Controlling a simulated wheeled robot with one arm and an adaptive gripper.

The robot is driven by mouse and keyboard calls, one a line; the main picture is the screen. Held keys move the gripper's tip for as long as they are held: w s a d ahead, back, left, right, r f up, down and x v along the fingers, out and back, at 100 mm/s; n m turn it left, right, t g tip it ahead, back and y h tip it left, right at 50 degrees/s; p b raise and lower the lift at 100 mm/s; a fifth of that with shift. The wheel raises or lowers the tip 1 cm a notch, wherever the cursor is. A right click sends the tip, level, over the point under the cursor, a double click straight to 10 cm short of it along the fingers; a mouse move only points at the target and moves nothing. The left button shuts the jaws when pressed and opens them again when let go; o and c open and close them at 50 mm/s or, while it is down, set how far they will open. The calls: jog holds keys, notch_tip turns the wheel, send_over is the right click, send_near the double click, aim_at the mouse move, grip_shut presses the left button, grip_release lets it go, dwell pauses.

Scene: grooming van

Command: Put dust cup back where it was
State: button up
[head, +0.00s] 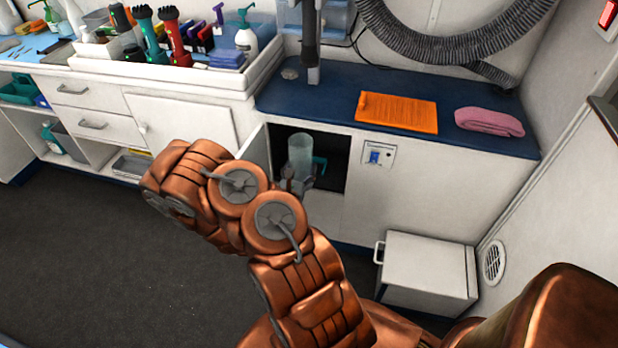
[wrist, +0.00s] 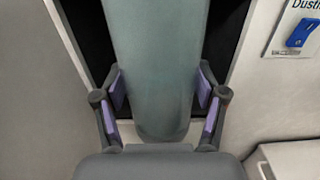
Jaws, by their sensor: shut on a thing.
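The dust cup (head: 300,152) is a clear, pale grey-green cylinder, upright in front of the dark square opening (head: 335,160) in the white cabinet under the blue counter. A teal handle-like part (head: 320,165) shows just right of it. My gripper (head: 297,184) is at the cup's lower part. In the wrist view the cup (wrist: 150,70) fills the middle, between the purple-padded fingers of my gripper (wrist: 160,103), which are shut on it. The dark opening also shows behind it there (wrist: 218,45). The cup hides much of the opening's inside.
A small panel with a blue switch (head: 377,156) is right of the opening. A white box (head: 428,270) with a handle stands low at right. The dark floor (head: 90,250) at left is clear.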

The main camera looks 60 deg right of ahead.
jog(key=f+b, duration=0.2)
jog(key=f, duration=0.1)
jog(key=f+b, duration=0.5)
jog(key=f, duration=0.1)
jog(key=shift+w+d+f+b, duration=0.1)
jog(key=shift+w+b, duration=0.2)
jog(key=b+x, duration=0.4)
jog(key=x, duration=0.2)
jog(key=b+x, duration=0.4)
jog(key=x, duration=0.2)
jog(key=f+b+x, duration=0.1)
jog(key=b+x, duration=0.3)
jog(key=x, duration=0.2)
jog(key=shift+f, duration=0.15)
jog(key=shift+f, duration=0.25)
jog(key=shift+f, duration=0.35)
